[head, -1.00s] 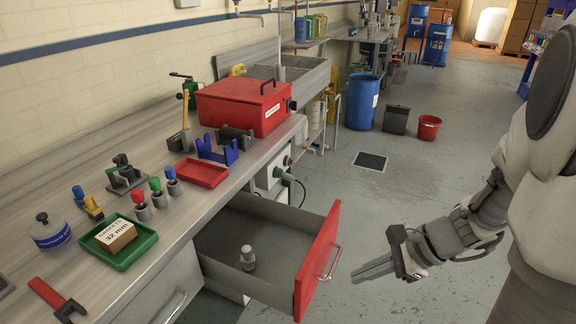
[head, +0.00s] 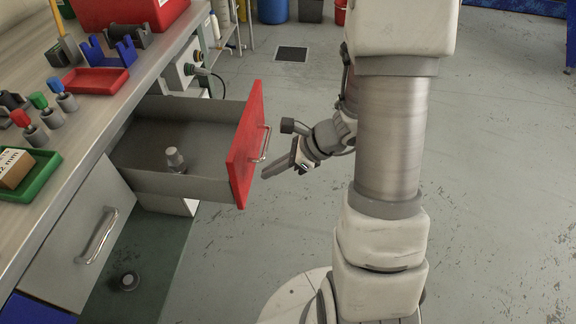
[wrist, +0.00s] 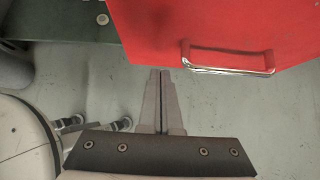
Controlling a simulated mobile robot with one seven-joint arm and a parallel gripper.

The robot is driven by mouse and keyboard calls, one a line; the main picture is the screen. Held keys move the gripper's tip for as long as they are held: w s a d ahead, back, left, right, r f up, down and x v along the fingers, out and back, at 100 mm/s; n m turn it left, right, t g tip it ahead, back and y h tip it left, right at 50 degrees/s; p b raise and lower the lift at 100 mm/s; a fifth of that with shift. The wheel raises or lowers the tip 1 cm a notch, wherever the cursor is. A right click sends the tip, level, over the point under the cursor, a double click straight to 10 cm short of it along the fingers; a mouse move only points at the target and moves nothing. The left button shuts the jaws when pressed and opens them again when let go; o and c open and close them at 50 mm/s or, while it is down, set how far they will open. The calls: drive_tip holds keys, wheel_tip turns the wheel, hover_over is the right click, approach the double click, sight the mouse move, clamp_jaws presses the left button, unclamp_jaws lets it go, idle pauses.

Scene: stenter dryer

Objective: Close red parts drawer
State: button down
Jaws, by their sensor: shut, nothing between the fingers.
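The red-fronted drawer (head: 245,143) stands pulled out from under the workbench, with a small grey fitting (head: 175,159) lying in its grey tray. Its metal handle (head: 264,144) is on the outer face of the red front. My gripper (head: 266,174) is shut and empty, just outside the front, near its lower right edge in the head view. In the wrist view the red front (wrist: 200,25) and its handle (wrist: 228,68) lie ahead of the closed fingertips (wrist: 160,72). The fingers point toward the front, left of the handle. Whether they touch it I cannot tell.
The workbench (head: 85,135) carries a red toolbox, a small red tray (head: 95,80) and a green tray (head: 40,175). A closed grey drawer (head: 75,240) with a handle is below, nearer me. Open floor (head: 500,200) lies to the right.

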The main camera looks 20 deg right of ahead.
sight(246, 173)
drive_tip(key=shift+w+a+r, duration=0.1)
drive_tip(key=shift+w+a, duration=0.35)
drive_tip(key=shift+a, duration=0.3)
drive_tip(key=shift+w+a+r, duration=0.1)
drive_tip(key=shift+w+a, duration=0.3)
drive_tip(key=shift+a, duration=0.3)
drive_tip(key=shift+w+a, duration=0.15)
drive_tip(key=shift+a, duration=0.1)
drive_tip(key=w+a, duration=0.4)
drive_tip(key=a, duration=0.4)
drive_tip(key=w+a, duration=0.5)
drive_tip(key=a, duration=0.3)
drive_tip(key=w+a, duration=0.5)
drive_tip(key=a, duration=0.3)
drive_tip(key=shift+w+a, duration=0.1)
drive_tip(key=shift+a, duration=0.3)
drive_tip(key=shift+a+r+p, duration=0.1)
drive_tip(key=shift+p, duration=0.2)
drive_tip(key=shift+w+a, duration=0.1)
